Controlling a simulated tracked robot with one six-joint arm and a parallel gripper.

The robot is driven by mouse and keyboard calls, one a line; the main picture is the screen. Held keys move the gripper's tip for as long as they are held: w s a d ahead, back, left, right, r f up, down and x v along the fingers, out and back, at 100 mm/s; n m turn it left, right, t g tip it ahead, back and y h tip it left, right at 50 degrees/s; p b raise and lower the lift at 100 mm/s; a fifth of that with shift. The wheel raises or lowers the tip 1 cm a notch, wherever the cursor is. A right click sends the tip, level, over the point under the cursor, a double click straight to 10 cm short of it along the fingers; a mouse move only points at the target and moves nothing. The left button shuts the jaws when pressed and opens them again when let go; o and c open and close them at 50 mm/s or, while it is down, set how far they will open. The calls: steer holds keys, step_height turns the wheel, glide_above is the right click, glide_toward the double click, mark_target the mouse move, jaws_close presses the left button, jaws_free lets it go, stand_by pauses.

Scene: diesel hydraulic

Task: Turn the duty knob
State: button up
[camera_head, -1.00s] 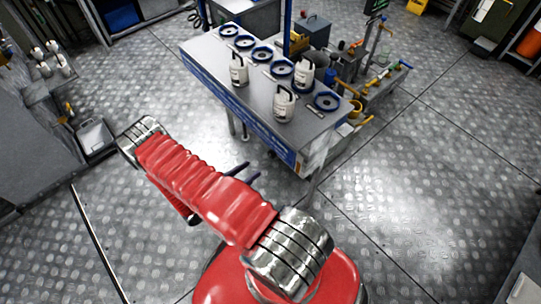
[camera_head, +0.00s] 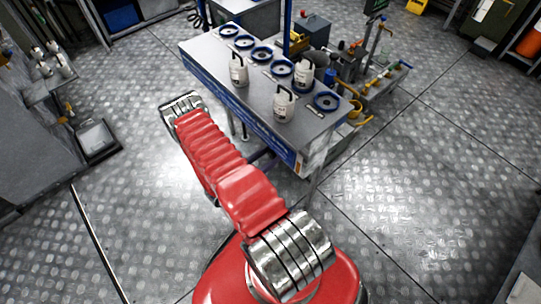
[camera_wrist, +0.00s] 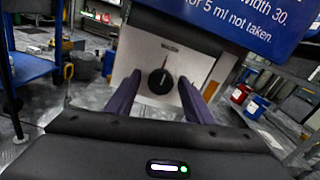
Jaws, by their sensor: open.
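In the wrist view a round black knob (camera_wrist: 161,82) sits on a pale square plate (camera_wrist: 190,60). A thin pointer line with red on it runs up from the knob, close to upright, toward small lettering I cannot read for sure. My gripper (camera_wrist: 160,79) is open, with its two dark purple fingers apart on either side of the knob in the picture. Nothing is between the fingers, and I cannot tell how far their tips are from the plate. In the head view the knob is not visible, and my red arm hides most of the gripper near the bench.
A blue sign (camera_wrist: 245,22) with white text is above the plate. In the head view the bench (camera_head: 215,58) carries white canisters (camera_head: 284,103) and blue-rimmed dishes (camera_head: 326,102). Pipes and valves (camera_head: 375,75) stand behind it. The floor right of the bench is open.

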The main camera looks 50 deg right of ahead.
steer(key=shift+s+d, duration=0.1)
steer(key=shift+d, duration=0.3)
steer(key=shift+c, duration=0.6)
steer(key=c, duration=0.9)
